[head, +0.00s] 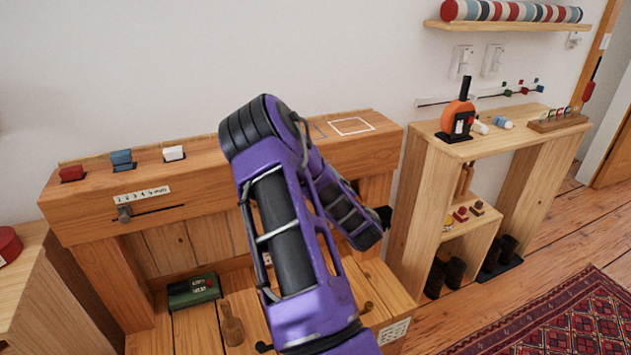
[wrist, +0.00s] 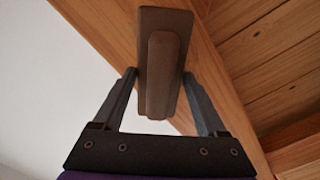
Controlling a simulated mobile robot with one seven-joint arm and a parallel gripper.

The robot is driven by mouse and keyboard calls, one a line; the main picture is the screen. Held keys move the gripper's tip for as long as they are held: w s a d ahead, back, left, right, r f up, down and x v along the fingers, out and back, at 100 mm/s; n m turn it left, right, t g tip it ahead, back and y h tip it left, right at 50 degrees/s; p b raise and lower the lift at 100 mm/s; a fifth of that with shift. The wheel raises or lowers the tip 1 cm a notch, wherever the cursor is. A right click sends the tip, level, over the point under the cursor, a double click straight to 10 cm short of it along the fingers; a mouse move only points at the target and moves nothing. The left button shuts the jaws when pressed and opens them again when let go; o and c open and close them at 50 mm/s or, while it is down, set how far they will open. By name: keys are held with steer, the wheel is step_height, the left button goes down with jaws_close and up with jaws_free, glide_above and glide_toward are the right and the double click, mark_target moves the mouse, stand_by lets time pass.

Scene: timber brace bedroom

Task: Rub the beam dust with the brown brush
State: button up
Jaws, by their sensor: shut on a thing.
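My gripper (wrist: 159,76) is shut on the brown brush (wrist: 165,22), a flat block with a raised grip between the two fingers. Behind the brush in the wrist view is a long timber piece. In the head view my purple arm crosses the middle of the wooden beam (head: 225,151). It hides the brush and most of my gripper. A white square outline (head: 352,126) lies on the beam's top at the right end. I cannot make out any dust. Whether the brush touches the timber cannot be told.
Below are a green box (head: 194,290) and a wooden pestle-like thing (head: 232,325). A wooden shelf unit (head: 415,190) with an orange device (head: 457,119) stands to the right.

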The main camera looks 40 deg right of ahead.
steer(key=s+d, duration=0.2)
steer(key=d, duration=0.6)
steer(key=shift+s+d, duration=0.2)
steer(key=shift+d, duration=0.15)
stand_by(0.4)
steer(key=shift+a, duration=0.1)
steer(key=shift+w+a+r, duration=0.1)
steer(key=shift+w+a, duration=0.45)
steer(key=shift+a, duration=1.4)
steer(key=shift+w+a+f, duration=0.1)
steer(key=shift+w+a, duration=0.5)
steer(key=shift+a, duration=1.35)
steer(key=shift+w+a+r, duration=0.1)
steer(key=shift+w+a, duration=0.45)
steer(key=shift+a, duration=1.4)
steer(key=a, duration=0.2)
steer(key=w+a, duration=0.1)
steer(key=a, duration=0.2)
steer(key=shift+a, duration=0.3)
steer(key=shift+v, duration=3)
steer(key=shift+s, duration=0.1)
